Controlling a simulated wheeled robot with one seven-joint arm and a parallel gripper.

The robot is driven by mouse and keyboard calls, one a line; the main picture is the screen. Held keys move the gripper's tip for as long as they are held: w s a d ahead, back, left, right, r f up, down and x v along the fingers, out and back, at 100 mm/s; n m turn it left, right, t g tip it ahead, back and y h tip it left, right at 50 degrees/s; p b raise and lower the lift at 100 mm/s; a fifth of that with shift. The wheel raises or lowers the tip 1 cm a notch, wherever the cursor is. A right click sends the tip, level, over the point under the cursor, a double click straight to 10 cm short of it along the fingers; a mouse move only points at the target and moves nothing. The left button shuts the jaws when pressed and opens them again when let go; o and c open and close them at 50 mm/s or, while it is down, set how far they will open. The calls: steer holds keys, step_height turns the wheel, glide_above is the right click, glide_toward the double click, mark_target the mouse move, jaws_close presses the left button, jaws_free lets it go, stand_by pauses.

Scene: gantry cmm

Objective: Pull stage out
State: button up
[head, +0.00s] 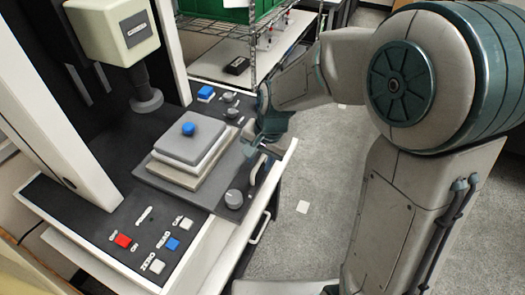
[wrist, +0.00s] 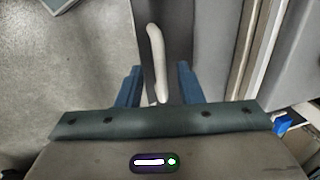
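The stage is a dark grey plate (head: 222,186) on the machine's black bed, carrying stacked pale slabs (head: 190,150) topped by a blue knob (head: 188,129). A pale bar handle (head: 258,171) is on the stage's right edge; it also shows in the wrist view (wrist: 156,45). My gripper (head: 265,146) is at the far end of this handle. In the wrist view my gripper (wrist: 160,68) is open, with one blue finger on each side of the handle. Gaps show between handle and fingers. My gripper hides part of the handle in the head view.
A boxy probe head (head: 115,30) hangs over the bed beside a white upright. A panel with red, blue and white buttons (head: 123,240) is at the front. Open carpet (head: 310,180) lies right of the machine.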

step_height(320, 180, up, 13)
steer(key=s+d, duration=0.1)
steer(key=d, duration=0.1)
steer(key=shift+d+r+b, duration=0.2)
steer(key=shift+d+b, duration=0.05)
steer(key=shift+b, duration=0.2)
steer(key=s+d+f+n+t+h, duration=0.1)
steer(key=s+d+f+n, duration=0.1)
steer(key=s+d, duration=0.4)
steer(key=s+d+f+n+t+h, duration=0.1)
steer(key=s+d+f+n, duration=0.1)
steer(key=s+d, duration=0.5)
steer(key=shift+s+d+f+n, duration=0.15)
steer(key=shift+s+f+n, duration=0.1)
steer(key=shift+n, duration=0.25)
